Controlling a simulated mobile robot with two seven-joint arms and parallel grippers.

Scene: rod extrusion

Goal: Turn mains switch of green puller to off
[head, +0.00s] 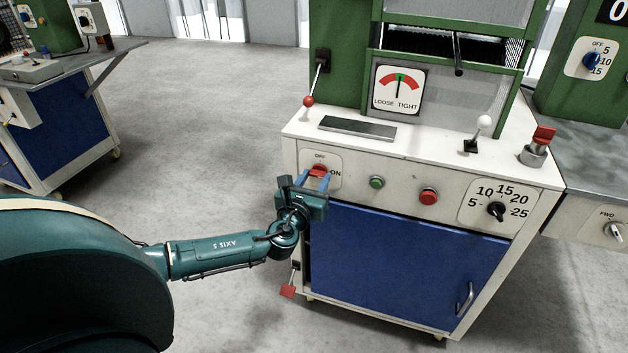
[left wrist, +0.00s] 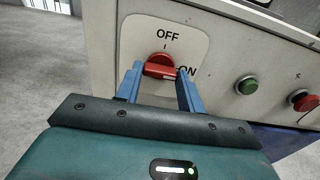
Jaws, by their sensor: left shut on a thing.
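The red mains switch (head: 319,169) sits on a white plate marked OFF at the top and ON at the right, at the left end of the green puller's (head: 345,60) white front panel. In the left wrist view the switch (left wrist: 159,66) has its bar lying roughly level, with its right end by the ON mark. My left gripper (head: 314,176) is at the panel, its two blue fingers on either side of the switch, shut on it. The fingers also show in the left wrist view (left wrist: 160,75). My right gripper is in neither view.
Right of the switch are a green button (head: 377,182), a red button (head: 428,196) and a black dial (head: 496,211). A red-knobbed lever (head: 308,101) stands above. A blue bench (head: 70,130) stands left, with open floor between.

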